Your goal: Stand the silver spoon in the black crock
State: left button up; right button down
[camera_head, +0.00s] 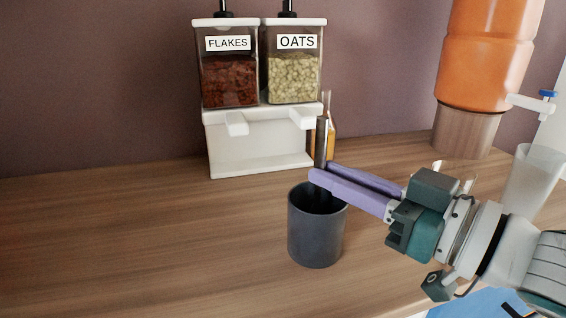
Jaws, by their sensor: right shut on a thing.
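The black crock (316,238) stands upright on the wooden counter, its mouth facing up. My right gripper (318,172) has purple fingers reaching in from the right, with its tips just above the crock's back rim. It is shut on the silver spoon (321,143), whose dark grey upper part rises nearly upright above the fingertips. The spoon's lower part is hidden by the near finger and the dark inside of the crock, so I cannot tell how deep it reaches. My left gripper is not in view.
Behind stands a white dispenser (255,153) with flakes and oats bins. An amber bottle (331,135) is close behind the spoon. An orange drink dispenser (487,60) and a clear cup (534,180) stand at right. The left counter is clear.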

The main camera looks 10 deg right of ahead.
jog(key=shift+f, duration=0.2)
jog(key=c, duration=0.8)
grip_release()
jog(key=shift+o, duration=0.2)
jog(key=v, duration=1)
jog(key=shift+p, duration=0.3)
